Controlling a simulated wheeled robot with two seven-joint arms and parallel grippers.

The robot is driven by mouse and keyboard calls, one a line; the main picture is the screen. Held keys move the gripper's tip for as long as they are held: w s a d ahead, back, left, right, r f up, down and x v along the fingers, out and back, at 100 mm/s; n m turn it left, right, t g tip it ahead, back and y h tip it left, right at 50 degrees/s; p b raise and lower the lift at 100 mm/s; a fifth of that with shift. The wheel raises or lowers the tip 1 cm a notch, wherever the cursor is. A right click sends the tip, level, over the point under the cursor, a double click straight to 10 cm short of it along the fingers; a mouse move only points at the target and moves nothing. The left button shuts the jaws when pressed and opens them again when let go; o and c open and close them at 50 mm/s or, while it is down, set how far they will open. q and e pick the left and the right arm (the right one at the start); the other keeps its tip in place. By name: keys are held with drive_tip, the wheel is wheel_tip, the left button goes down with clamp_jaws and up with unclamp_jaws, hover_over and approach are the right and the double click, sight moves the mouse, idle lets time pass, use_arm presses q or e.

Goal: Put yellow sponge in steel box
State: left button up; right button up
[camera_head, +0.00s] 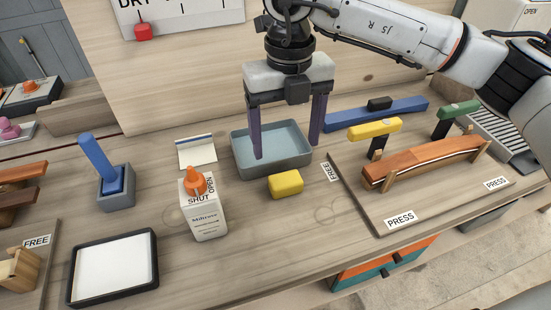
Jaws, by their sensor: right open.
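The yellow sponge (286,184) lies on the wooden bench, just in front of the steel box. The steel box (303,163) is an open grey-blue tray at the middle of the bench, and it looks empty. My right gripper (287,147) comes down from above with its two purple fingers spread wide. The left finger overlaps the inside of the box in the picture, and the right finger shows by its back right rim. Nothing is between the fingers. The sponge is apart from the gripper, nearer the front. My left gripper does not show.
A board with a curved wooden stringer (422,161) and clamps (375,129) is at right. A blue-handled tool (104,172) in a grey holder and a black-rimmed white tray (113,267) are at left.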

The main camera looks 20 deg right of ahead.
hover_over(285, 179)
drive_tip(key=f, duration=0.4)
drive_tip(key=shift+s+f, duration=0.1)
drive_tip(key=shift+s, duration=0.1)
wheel_tip(285, 179, down, 5)
drive_tip(key=shift+w+d+p, duration=0.1)
drive_tip(key=shift+w+p, duration=0.05)
drive_tip(key=shift+p, duration=0.65)
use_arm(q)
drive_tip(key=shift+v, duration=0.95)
use_arm(e)
drive_tip(key=shift+f, duration=0.3)
drive_tip(key=c, duration=1.1)
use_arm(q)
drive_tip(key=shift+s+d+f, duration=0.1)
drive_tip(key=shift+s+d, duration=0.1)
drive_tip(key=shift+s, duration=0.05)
use_arm(e)
drive_tip(key=shift+c, duration=0.5)
drive_tip(key=shift+r, duration=0.15)
